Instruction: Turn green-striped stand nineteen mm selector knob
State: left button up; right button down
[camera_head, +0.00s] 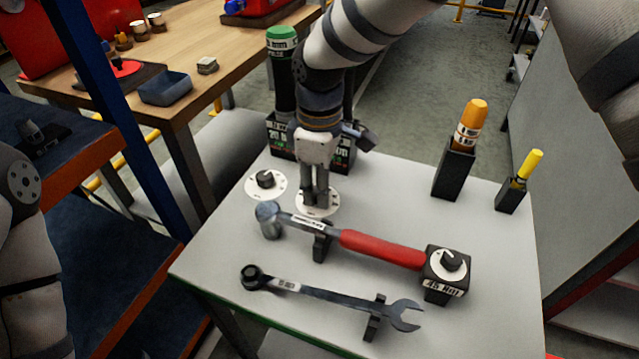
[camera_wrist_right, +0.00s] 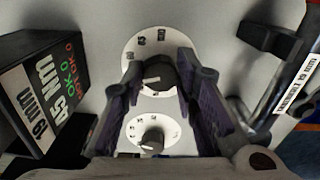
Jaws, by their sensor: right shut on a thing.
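The stand's grey top (camera_head: 490,300) has a green strip along its front edge. A black selector knob (camera_wrist_right: 155,79) sits on a white dial plate (camera_head: 313,208) at the stand's rear middle. My right gripper (camera_head: 316,203) points down and is shut on this knob, with a finger on each side of it in the right wrist view (camera_wrist_right: 156,92). The fingers hide the knob in the head view. A second knob (camera_head: 265,180) on a white dial is just left of it. My left arm shows at the left edge, but its gripper is out of view.
A black box (camera_head: 447,275) bears another dial. Labelled black boxes (camera_wrist_right: 40,100) stand close behind the gripper. Orange (camera_head: 470,123) and yellow-handled (camera_head: 528,165) tools stand right.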

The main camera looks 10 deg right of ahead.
jog(key=c, duration=1.3)
grip_release()
notch_tip(320, 180, up, 12)
